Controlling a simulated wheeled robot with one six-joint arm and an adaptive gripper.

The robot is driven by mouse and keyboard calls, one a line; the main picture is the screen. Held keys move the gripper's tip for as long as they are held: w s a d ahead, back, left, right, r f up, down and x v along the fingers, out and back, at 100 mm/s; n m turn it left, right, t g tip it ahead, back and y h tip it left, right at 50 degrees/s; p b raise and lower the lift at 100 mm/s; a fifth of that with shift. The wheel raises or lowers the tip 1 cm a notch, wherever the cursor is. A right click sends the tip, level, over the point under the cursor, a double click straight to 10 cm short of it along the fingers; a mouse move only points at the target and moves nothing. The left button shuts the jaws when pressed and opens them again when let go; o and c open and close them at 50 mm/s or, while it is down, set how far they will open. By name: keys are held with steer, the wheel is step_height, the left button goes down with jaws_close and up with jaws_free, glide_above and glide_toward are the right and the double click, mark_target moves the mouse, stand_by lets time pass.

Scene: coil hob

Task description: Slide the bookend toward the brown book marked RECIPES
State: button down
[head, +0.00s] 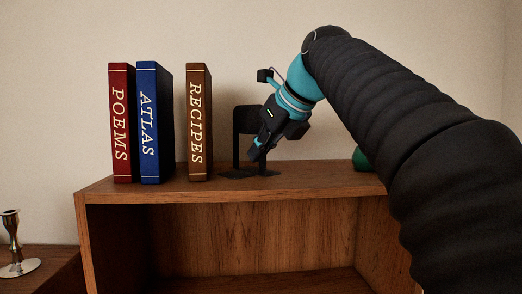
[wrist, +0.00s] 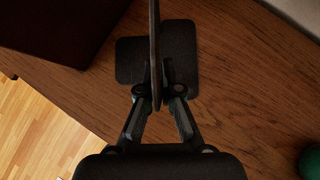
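The brown RECIPES book (head: 199,122) stands upright on the shelf top. The black bookend (head: 242,122) stands to its right, with a strip of bare wood between them. In the wrist view the bookend's upright plate (wrist: 154,45) shows edge-on above its flat base (wrist: 182,55). My gripper (head: 258,152) reaches down from the upper right. In the wrist view its two fingers (wrist: 158,92) sit on either side of the upright plate, close against it, and look shut on it. A dark book, probably RECIPES, fills the wrist view's upper left (wrist: 65,25).
The blue ATLAS book (head: 150,122) and red POEMS book (head: 121,122) stand left of RECIPES, with a gap between. A green object (head: 360,159) sits right of the bookend, partly behind my arm. A metal candlestick (head: 14,245) stands lower left.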

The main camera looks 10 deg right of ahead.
steer(key=c, duration=1.2)
jaws_free()
steer(key=shift+c, duration=0.2)
steer(key=v, duration=1.2)
steer(key=shift+s, duration=0.1)
